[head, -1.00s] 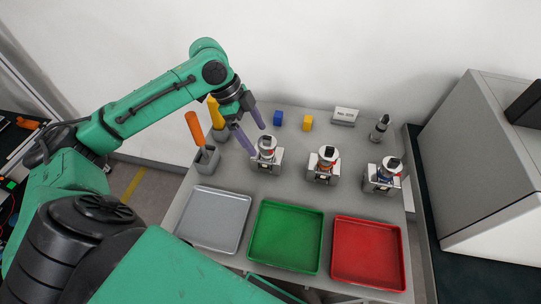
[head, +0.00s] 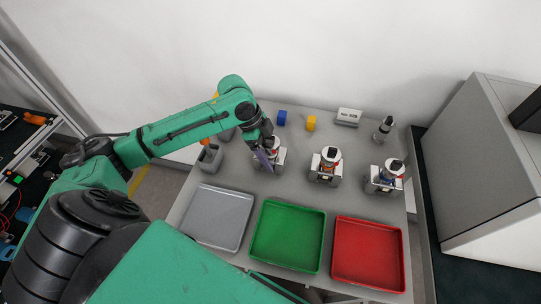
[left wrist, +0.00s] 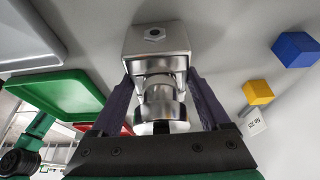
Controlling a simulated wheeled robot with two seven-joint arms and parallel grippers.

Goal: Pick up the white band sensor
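The white band sensor (head: 279,154) appears to be the leftmost of three transmitters, in a grey metal block stand on the table; no coloured band shows on it. In the head view my left arm partly hides it. My left gripper (head: 267,158) is at this sensor. In the left wrist view the shiny sensor (left wrist: 161,103) lies between the two dark purple fingers, with its block (left wrist: 157,42) beyond. The fingers are apart, one on each side, with a visible gap to the sensor. My right gripper is not in view.
The middle transmitter (head: 327,164) and right transmitter (head: 386,176) stand to the right. Grey (head: 218,217), green (head: 288,236) and red (head: 368,252) trays line the front. Blue (head: 282,117) and yellow (head: 311,123) blocks, a sign (head: 348,117) and a probe-like object (head: 383,128) stand behind.

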